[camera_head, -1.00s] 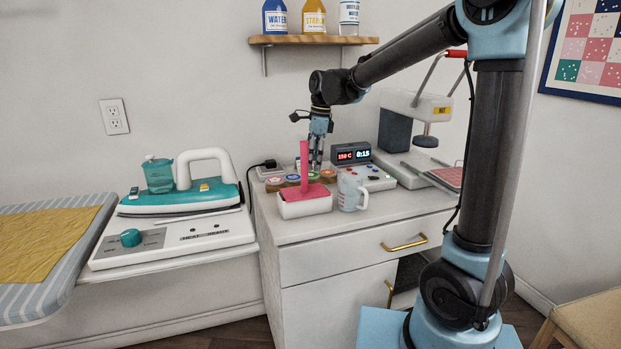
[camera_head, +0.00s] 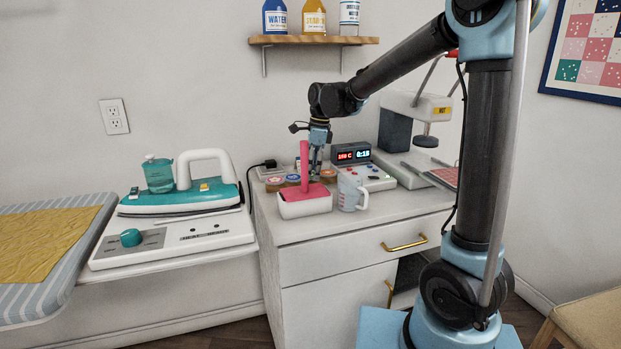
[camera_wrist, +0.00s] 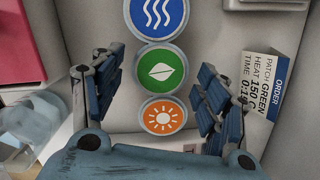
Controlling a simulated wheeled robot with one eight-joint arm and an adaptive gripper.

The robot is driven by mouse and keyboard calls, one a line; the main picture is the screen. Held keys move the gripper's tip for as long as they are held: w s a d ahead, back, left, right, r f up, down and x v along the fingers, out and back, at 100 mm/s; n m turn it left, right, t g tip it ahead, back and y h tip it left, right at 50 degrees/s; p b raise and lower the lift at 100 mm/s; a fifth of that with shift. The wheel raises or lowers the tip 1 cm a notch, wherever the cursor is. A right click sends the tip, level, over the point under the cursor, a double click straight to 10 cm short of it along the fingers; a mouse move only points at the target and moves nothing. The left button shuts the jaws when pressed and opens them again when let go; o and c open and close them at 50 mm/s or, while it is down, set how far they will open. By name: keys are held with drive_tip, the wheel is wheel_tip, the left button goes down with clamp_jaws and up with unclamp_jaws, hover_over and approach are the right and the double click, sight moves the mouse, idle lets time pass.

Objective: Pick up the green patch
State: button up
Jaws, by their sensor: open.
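The green patch (camera_wrist: 161,70) is a round disc with a white leaf. In the wrist view it lies between a blue wave patch (camera_wrist: 157,14) and an orange sun patch (camera_wrist: 162,115). My gripper (camera_wrist: 161,62) is open, with one finger left and one right of the green patch. No contact with it shows. In the head view my gripper (camera_head: 316,170) points down over the row of patches on the cabinet, behind the pink-handled item. The green patch is hidden or too small to make out there.
An order card (camera_wrist: 265,95) reading green stands close to the right finger. A white tray with a pink upright handle (camera_head: 304,203) and a measuring cup (camera_head: 351,190) stand in front. A heat press (camera_head: 420,108) and display box (camera_head: 351,153) are to the right.

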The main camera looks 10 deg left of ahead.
drive_tip(key=shift+f, duration=0.1)
drive_tip(key=shift+c, duration=0.6)
drive_tip(key=c, duration=0.6)
drive_tip(key=shift+c, duration=0.2)
